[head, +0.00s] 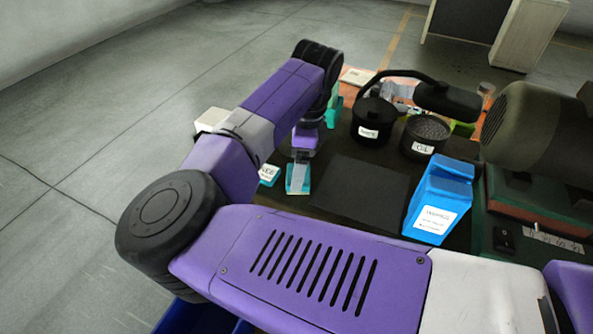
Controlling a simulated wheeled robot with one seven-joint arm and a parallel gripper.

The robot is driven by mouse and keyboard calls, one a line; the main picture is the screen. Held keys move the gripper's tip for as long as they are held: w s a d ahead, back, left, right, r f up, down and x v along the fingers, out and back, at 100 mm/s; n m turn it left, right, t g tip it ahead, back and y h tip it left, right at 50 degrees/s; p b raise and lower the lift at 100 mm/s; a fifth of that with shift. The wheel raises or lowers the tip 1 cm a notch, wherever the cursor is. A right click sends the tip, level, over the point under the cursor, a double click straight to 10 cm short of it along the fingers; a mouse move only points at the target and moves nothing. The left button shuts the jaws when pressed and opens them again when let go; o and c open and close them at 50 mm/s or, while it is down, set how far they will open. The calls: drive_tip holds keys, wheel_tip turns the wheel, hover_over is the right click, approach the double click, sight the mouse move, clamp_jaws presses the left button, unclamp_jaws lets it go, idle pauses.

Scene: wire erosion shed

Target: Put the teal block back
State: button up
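My gripper (299,175) points down at the table, left of the black mat. A small teal piece (304,189) shows around and below its fingertips. The pale fingers cover the middle of this piece. I cannot tell whether they are shut on it or only in front of it. A second teal piece with a white label (268,175) lies just left, its lettering too small to read surely. A taller teal object (333,111) stands farther back, partly hidden by my wrist. Which one is the teal block is unclear.
A black mat (362,188) lies bare right of my gripper. Behind it stand a black lidded pot (373,119) and a dark tin labelled OIL (425,136). A blue carton (440,200) stands to the right, beside a large dark machine (540,135).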

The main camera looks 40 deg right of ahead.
wheel_tip(320, 180, up, 9)
drive_tip(key=shift+s+d+r+b, duration=0.2)
drive_tip(key=shift+s+d+b, duration=0.2)
drive_tip(key=shift+s, duration=0.05)
idle(0.4)
